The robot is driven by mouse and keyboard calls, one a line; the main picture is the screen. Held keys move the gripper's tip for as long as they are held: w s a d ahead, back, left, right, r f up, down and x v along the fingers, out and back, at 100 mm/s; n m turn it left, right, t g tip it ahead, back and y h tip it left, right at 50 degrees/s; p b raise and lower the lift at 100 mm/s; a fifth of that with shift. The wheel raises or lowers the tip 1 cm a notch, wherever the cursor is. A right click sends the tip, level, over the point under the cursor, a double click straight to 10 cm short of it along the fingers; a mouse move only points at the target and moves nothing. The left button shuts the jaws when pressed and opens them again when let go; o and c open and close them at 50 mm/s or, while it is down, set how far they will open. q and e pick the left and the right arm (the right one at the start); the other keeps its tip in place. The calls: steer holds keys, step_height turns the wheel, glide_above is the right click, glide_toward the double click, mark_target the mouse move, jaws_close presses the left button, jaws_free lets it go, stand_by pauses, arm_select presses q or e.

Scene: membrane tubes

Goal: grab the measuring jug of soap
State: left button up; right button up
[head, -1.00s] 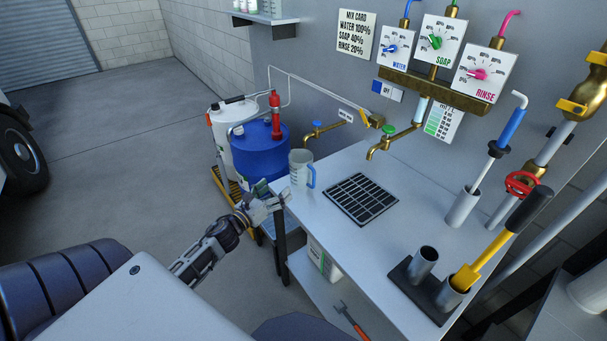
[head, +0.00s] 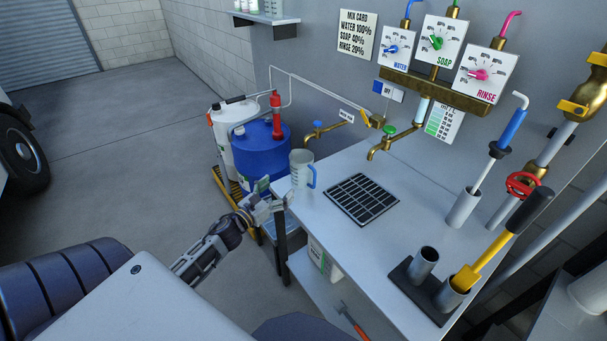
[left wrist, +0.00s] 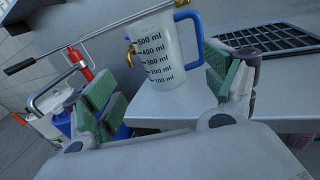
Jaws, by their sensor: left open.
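The measuring jug (head: 300,168) is a translucent pale cup with a blue handle on its right. It stands upright on the left end of the grey bench, near its edge. In the left wrist view the jug (left wrist: 165,55) shows dark ml markings and stands ahead, between the two green-padded fingers in the picture. My left gripper (head: 268,200) is open and empty, just in front of the jug at the bench's left edge. In the left wrist view the left gripper (left wrist: 165,100) has its fingers spread wide. I cannot tell from the view whether they touch the jug. My right gripper is not in view.
A black drain grate (head: 362,199) lies right of the jug on the bench (head: 410,225). Brass taps (head: 379,149) reach out above the bench's back. A blue drum (head: 262,150) stands left of the bench. Tube holders (head: 425,262) stand at the right.

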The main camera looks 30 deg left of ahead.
mark_target(295, 174)
arm_select(q)
steer(key=shift+w, duration=1.3)
steer(key=shift+w+d+p, duration=0.2)
steer(key=shift+w+p, duration=0.2)
steer(key=shift+w, duration=2.2)
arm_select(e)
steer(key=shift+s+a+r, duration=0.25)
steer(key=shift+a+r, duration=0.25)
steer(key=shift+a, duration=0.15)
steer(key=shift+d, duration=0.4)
arm_select(q)
steer(key=shift+w, duration=0.1)
